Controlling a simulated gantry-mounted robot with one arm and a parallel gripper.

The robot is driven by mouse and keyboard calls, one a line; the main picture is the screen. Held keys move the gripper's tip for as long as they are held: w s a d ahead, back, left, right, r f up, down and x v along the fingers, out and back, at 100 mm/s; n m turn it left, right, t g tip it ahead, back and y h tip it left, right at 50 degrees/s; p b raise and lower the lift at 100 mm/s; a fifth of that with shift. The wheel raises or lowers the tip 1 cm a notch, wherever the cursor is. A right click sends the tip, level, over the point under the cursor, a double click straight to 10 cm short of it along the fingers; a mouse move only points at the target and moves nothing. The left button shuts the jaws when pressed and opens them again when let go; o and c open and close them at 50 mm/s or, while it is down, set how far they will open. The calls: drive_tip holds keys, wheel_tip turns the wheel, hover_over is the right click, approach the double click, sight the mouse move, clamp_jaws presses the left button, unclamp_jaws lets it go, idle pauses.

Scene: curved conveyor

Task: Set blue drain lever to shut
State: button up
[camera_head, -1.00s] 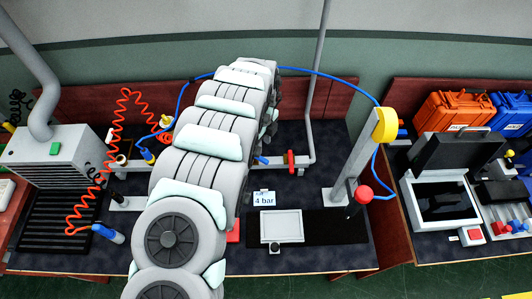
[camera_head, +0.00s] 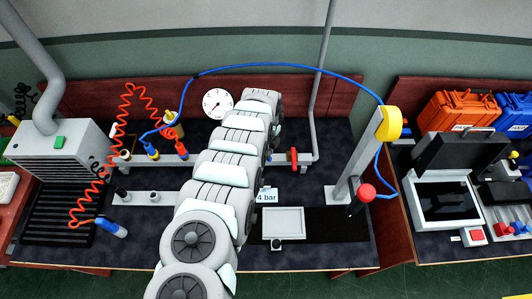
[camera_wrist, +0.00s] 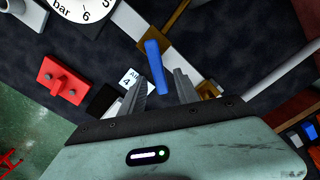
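The blue lever (camera_wrist: 155,66) shows in the wrist view, mounted on a brass-coloured fitting on the light pipe. It points down the picture towards my gripper, and its lower end lies between the fingertips in the picture. My gripper (camera_wrist: 161,78) is open, with a gap on each side of the lever; I cannot tell how deep the lever is between the fingers. In the head view my arm hides the gripper, and I cannot make out this lever there.
A red-handled valve (camera_head: 293,158) sits on the pipe right of my arm. The round gauge (camera_head: 217,103) stands behind, and a 4 bar card (camera_head: 267,196) in front. A red block (camera_wrist: 62,80) lies left in the wrist view. A blue hose (camera_head: 285,66) arches overhead.

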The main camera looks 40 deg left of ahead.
clamp_jaws()
idle(0.3)
idle(1.1)
